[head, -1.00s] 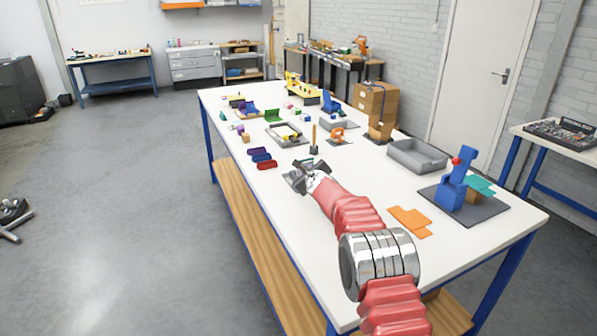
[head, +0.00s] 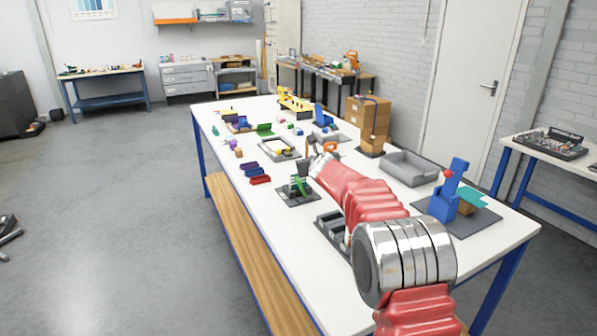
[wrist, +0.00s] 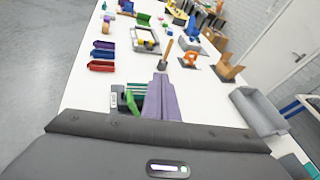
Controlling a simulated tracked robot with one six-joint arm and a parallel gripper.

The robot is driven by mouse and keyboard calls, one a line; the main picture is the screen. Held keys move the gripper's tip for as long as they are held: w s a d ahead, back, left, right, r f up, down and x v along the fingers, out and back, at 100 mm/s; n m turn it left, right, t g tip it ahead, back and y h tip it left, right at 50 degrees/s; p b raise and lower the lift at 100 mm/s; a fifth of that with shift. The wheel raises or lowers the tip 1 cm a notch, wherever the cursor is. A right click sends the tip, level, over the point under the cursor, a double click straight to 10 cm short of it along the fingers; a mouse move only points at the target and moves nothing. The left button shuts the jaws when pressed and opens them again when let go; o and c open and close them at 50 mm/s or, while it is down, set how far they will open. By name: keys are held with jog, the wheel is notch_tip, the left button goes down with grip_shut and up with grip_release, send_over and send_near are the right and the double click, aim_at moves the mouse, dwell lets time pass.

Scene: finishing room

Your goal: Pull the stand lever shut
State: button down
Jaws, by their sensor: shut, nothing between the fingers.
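A blue stand (head: 444,203) with an upright blue arm and a red knob (head: 448,174) is on a dark plate at the right of the table. I take this to be the stand with the lever; how far the lever is shut I cannot tell. It is not seen in the wrist view. My gripper (head: 318,160) is over the middle of the table, well left of the blue stand and apart from it. In the wrist view its grey-purple fingers (wrist: 161,95) are together and empty. They partly hide a green device (wrist: 133,101) on a dark plate.
The green device also shows in the head view (head: 297,187), left of my arm. A grey tray (head: 408,168) lies between my arm and the blue stand's far side. Small bins (head: 255,172) and a cardboard box (head: 368,117) are farther back. My arm partly hides a dark tray (head: 331,226).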

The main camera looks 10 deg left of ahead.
jog(key=s+d+r+m+g+h, duration=0.1)
jog(key=s+d+r+m+h, duration=0.1)
jog(key=s+d+r+m, duration=0.35)
jog(key=s+d+r+m+h, duration=0.2)
jog(key=s+d+r+m, duration=0.1)
jog(key=s+d+m, duration=0.5)
jog(key=s+d+r+m+g+h, duration=0.1)
jog(key=s+d+r+m+g, duration=0.1)
jog(key=s+d+m, duration=0.85)
jog(key=s+d+f+m+g, duration=0.1)
jog(key=s+f+m, duration=0.3)
jog(key=s, duration=0.8)
jog(key=s+d+f+m+g, duration=0.2)
jog(key=s+m, duration=0.5)
jog(key=s, duration=0.6)
jog(key=s+d+f+m+g, duration=0.2)
jog(key=s+f+m, duration=0.4)
jog(key=s, duration=0.7)
jog(key=shift+d+f+m+y, duration=0.3)
jog(key=shift+d, duration=0.3)
jog(key=shift+s, duration=0.1)
